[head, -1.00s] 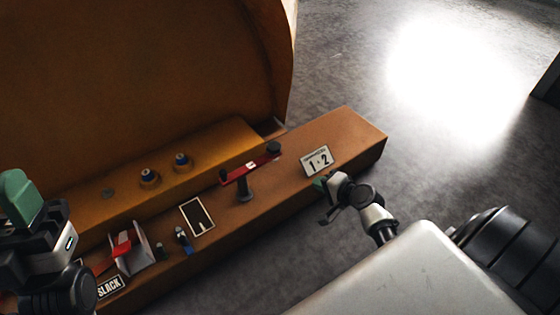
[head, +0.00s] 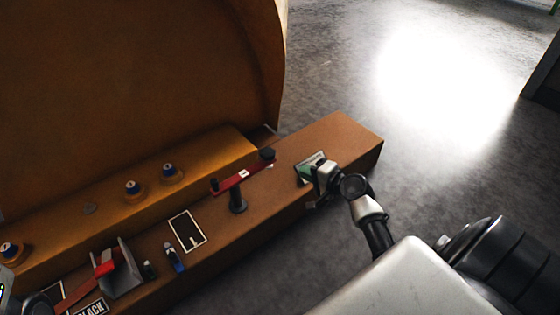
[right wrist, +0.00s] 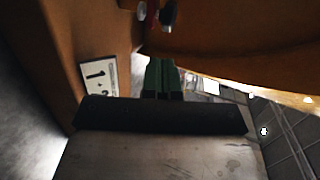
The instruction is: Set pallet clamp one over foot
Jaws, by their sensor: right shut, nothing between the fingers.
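In the right wrist view the shut green fingers (right wrist: 160,78) point toward a small red and dark part (right wrist: 160,12) at the top. My left gripper's fingers are out of view; only arm parts show at the left edge.
The "1·2" plate (right wrist: 98,82) is on the beam. A black framed panel (head: 187,232), a grey bracket with a red part (head: 118,272) and a "SLACK" label (head: 90,308) lie further left. Open floor lies right.

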